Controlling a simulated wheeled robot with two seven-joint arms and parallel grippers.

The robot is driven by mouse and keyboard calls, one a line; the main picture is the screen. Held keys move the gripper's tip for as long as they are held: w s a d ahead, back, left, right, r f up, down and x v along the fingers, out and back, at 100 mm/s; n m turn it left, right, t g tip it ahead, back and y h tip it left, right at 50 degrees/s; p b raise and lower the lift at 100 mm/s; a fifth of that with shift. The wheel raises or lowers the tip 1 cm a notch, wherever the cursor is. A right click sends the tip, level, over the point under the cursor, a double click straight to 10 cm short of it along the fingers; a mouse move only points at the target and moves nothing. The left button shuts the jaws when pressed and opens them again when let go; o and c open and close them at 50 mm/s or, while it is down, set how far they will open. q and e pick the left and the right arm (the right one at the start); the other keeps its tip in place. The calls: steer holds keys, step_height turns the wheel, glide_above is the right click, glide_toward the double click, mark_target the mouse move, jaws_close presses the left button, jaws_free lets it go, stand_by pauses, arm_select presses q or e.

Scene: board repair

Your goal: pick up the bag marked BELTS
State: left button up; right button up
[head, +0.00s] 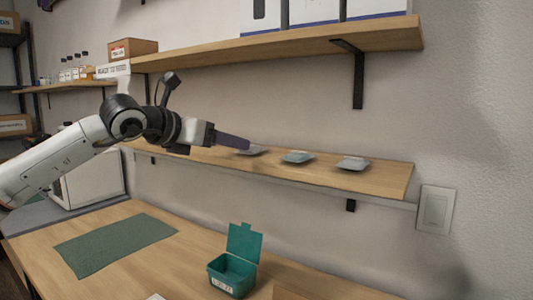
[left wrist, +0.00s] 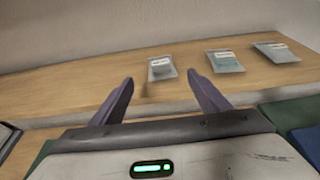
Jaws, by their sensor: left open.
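Three small clear bags with white labels lie in a row on the lower wall shelf (head: 385,178): a left bag (head: 252,151), a middle bag (head: 297,157) and a right bag (head: 353,163). The labels are too small to read, so I cannot tell which is marked BELTS. My left gripper (head: 246,143) is at the left bag. In the left wrist view my open, empty fingers (left wrist: 160,78) point toward the left bag (left wrist: 161,68), which lies just beyond the gap between the tips. The middle bag (left wrist: 224,61) and right bag (left wrist: 276,52) lie further right. My right gripper is not in view.
An upper shelf (head: 290,45) with white boxes hangs above. A wall switch (head: 435,209) is right of the lower shelf. Below, the workbench (head: 180,265) holds a green mat (head: 115,245) and an open teal box (head: 232,273). The shelf around the bags is clear.

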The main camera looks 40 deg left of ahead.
mark_target(252, 146)
arm_select(q)
steer(key=p+x, duration=0.2)
steer(key=x, duration=0.2)
steer(key=shift+w, duration=0.1)
steer(key=shift+w+p, duration=0.35)
steer(key=p+x, duration=0.1)
steer(key=x, duration=0.2)
steer(key=shift+w+p, duration=0.35)
steer(key=shift+w+f, duration=0.25)
steer(key=shift+w, duration=0.2)
steer(key=c, duration=1.2)
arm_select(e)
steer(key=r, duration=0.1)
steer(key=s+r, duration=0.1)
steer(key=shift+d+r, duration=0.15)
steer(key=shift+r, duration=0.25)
